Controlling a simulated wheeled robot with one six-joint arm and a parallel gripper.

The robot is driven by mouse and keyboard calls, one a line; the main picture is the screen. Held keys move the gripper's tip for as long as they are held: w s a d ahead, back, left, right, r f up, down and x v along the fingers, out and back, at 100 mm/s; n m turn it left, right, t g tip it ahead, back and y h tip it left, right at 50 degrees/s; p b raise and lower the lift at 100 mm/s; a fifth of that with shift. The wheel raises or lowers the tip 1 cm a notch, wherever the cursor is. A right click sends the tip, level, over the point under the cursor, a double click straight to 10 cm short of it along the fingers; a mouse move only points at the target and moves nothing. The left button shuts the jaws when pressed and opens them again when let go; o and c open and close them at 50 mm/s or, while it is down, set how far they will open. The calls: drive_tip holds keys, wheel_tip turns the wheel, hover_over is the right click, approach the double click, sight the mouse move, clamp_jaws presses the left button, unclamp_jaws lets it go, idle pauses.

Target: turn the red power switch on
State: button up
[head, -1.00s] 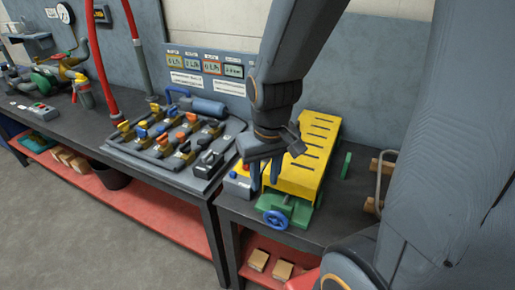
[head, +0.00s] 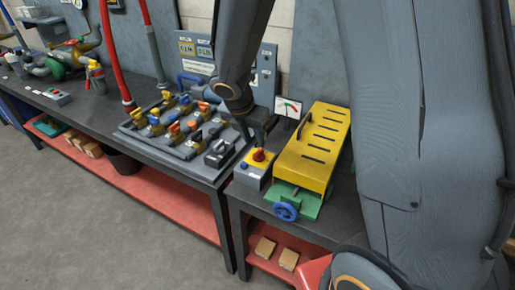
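A red rotary knob (head: 259,155) sits on a yellow plate on top of a small grey box (head: 253,176), left of the yellow slotted cover. A small blue button (head: 244,166) is on the same box. My gripper (head: 254,136) is just behind and above the red knob, pointing down, near the right edge of the valve panel. Its fingers are dark and small, and I cannot tell how far apart they are. I cannot tell whether it touches the knob. The knob looks uncovered from this side.
A yellow slotted cover (head: 313,150) stands on a green vise-like base with a blue handwheel (head: 286,212). A gauge (head: 287,106) stands behind. The valve panel (head: 150,137) with several coloured handles is to the left. A small button box (head: 57,96) lies far left.

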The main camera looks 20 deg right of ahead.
sight(259, 151)
drive_tip(key=x, duration=0.7)
drive_tip(key=shift+s+b, duration=0.1)
drive_tip(key=shift+b, duration=0.2)
drive_tip(key=shift+r, duration=0.1)
drive_tip(key=shift+c, duration=0.5)
clamp_jaws()
